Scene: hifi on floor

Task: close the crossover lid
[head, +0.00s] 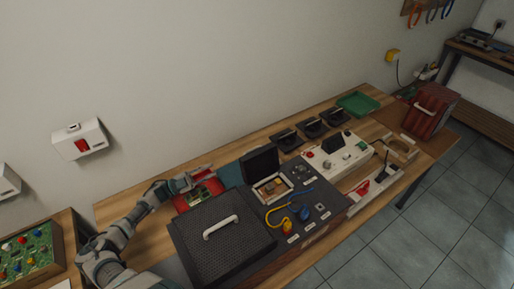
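The crossover lid (259,163) looks to be the small dark lid standing open and upright on the hifi unit. In front of it is an open compartment (270,187) with a light rim and brownish parts inside. My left gripper (202,178) is left of the lid, apart from it, over a red and green board (206,191). The gripper is small in the picture, so I cannot tell its finger opening. No held object is clear. My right gripper is not in view.
A black mesh speaker panel with a white handle (222,227) lies left of the compartment. Yellow and blue leads (287,212) lie just in front of it. A white control panel (338,151), several black holders (312,127) and a green tray (358,104) are to the right.

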